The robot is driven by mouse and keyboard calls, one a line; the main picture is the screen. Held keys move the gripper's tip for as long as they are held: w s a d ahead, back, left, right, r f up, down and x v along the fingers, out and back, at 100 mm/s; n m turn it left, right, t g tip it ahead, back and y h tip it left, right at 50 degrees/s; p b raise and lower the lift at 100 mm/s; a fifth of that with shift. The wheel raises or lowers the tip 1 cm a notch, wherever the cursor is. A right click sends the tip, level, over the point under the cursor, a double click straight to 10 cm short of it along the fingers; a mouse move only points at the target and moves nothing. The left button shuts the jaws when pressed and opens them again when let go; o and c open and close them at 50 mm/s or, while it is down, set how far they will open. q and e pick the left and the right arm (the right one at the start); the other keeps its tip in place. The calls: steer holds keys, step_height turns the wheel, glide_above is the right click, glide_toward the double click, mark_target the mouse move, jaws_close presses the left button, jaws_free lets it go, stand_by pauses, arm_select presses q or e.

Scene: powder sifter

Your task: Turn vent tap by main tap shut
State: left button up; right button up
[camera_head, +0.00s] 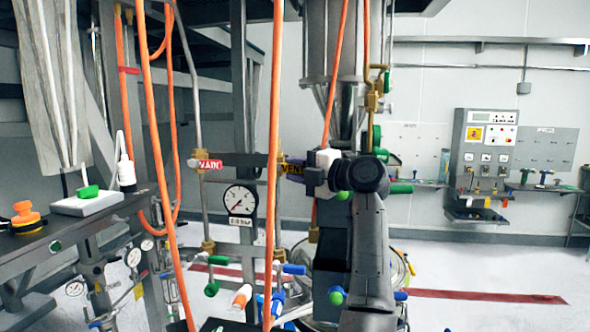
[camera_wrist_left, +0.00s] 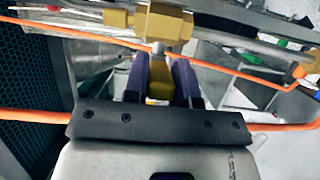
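The vent tap (camera_head: 289,165) has a yellow handle marked VENT, lying sideways across its pipe behind an orange hose. My left gripper (camera_head: 298,172) reaches it from the right. In the left wrist view, the purple fingers of my left gripper (camera_wrist_left: 160,82) stand one on each side of the vent tap's yellow handle (camera_wrist_left: 160,91) and appear closed on it. The brass valve body (camera_wrist_left: 160,24) is just beyond the fingertips. The main tap (camera_head: 209,164) has a red handle marked MAIN, left of the vent tap and also lying sideways. My right gripper is not in view.
Orange hoses (camera_head: 275,120) hang in front of the pipes, and one crosses close to the fingers in the wrist view (camera_wrist_left: 50,116). A pressure gauge (camera_head: 240,200) hangs between the taps' pipes. Blue and green valves crowd below. A bench (camera_head: 75,235) stands at the left.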

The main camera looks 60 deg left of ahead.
arm_select(q)
steer(key=o, duration=0.4)
steer(key=shift+o, duration=0.2)
steer(key=shift+r, duration=0.65)
step_height(320, 180, up, 3)
steer(key=shift+b, duration=0.4)
steer(key=w+d+r, duration=0.3)
steer(key=d+r, duration=0.3)
steer(key=d, duration=0.5)
steer(key=shift+d+r, duration=0.15)
steer(key=shift+r, duration=0.2)
